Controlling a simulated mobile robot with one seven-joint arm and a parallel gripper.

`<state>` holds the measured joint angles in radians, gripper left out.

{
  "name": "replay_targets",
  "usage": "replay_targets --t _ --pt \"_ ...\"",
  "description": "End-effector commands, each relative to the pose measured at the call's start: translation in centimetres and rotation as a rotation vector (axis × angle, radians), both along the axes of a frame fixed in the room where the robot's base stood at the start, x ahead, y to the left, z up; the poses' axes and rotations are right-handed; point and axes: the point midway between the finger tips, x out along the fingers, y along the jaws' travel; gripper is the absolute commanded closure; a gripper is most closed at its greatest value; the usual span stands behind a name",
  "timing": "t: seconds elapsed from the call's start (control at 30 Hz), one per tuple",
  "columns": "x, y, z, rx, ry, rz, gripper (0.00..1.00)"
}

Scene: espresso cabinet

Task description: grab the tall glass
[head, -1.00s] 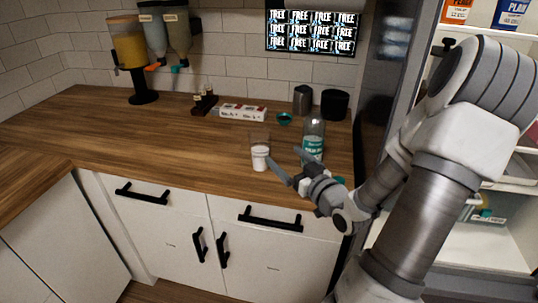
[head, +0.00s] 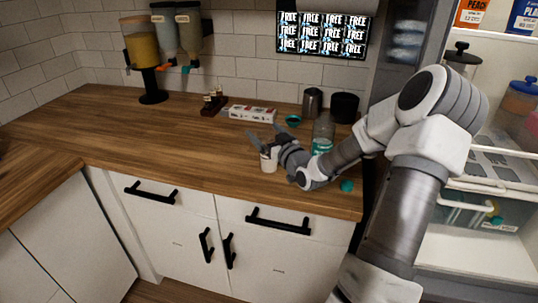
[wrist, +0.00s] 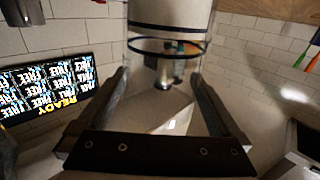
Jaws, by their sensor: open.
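The tall glass (head: 268,166) stands upright on the wooden counter near its front edge. Its lower part looks white and its upper part clear. My gripper (head: 263,138) is open at the glass, with its fingers around the upper part in the head view. In the wrist view, the clear glass (wrist: 168,22) with dark rings fills the top middle, between and beyond the open fingers (wrist: 160,76). The fingers partly hide the glass in the head view, and contact cannot be made out.
A clear bottle with a teal label (head: 322,146) stands close behind my wrist. A small teal item (head: 347,186) lies right of it near the edge. A white box (head: 252,114), a metal cup (head: 312,101) and a black canister (head: 344,107) stand behind. The left counter is clear.

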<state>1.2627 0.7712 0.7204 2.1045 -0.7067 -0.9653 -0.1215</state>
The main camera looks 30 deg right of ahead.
Motion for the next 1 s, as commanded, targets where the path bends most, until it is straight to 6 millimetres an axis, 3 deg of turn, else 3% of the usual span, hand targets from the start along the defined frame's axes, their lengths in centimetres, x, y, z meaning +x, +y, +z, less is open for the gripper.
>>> replay_targets --t 0.1,0.33,0.9,1.0 --pt "0.98 -0.06 -0.04 0.0 0.0 0.0 0.0" --pt "1.08 -0.07 -0.03 -0.001 0.001 0.0 0.0" --pt "1.04 -0.08 -0.04 -0.001 0.001 0.0 1.0" --pt "1.06 -0.08 0.04 -0.002 -0.001 0.0 1.0"
